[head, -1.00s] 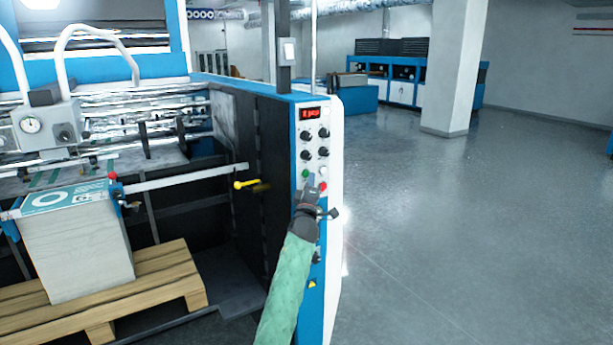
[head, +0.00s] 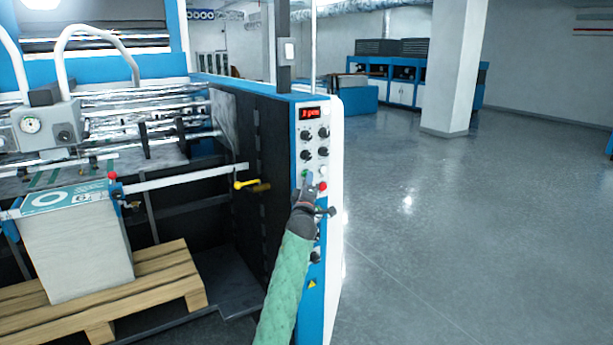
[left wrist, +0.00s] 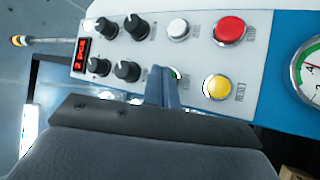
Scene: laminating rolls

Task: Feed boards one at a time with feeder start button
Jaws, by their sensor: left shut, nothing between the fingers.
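A stack of boards (head: 80,250) with a teal and white top sheet (head: 75,198) stands on a wooden pallet (head: 160,275) at the left. The control panel (head: 327,128) faces me on the end of the blue and white machine. My left gripper (head: 307,180), on a green-sleeved arm, is shut and empty at the panel's buttons. In the left wrist view the shut fingers (left wrist: 163,88) lie over the green start button (left wrist: 177,74), which is mostly hidden. Whether they touch it I cannot tell. My right gripper is not in view.
A red stop button (left wrist: 230,29), a yellow reset button (left wrist: 217,87) and a white button (left wrist: 178,29) sit close around the fingers. Black knobs (left wrist: 127,71) and a red display (left wrist: 82,53) are beside them. The floor (head: 470,230) at right is clear.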

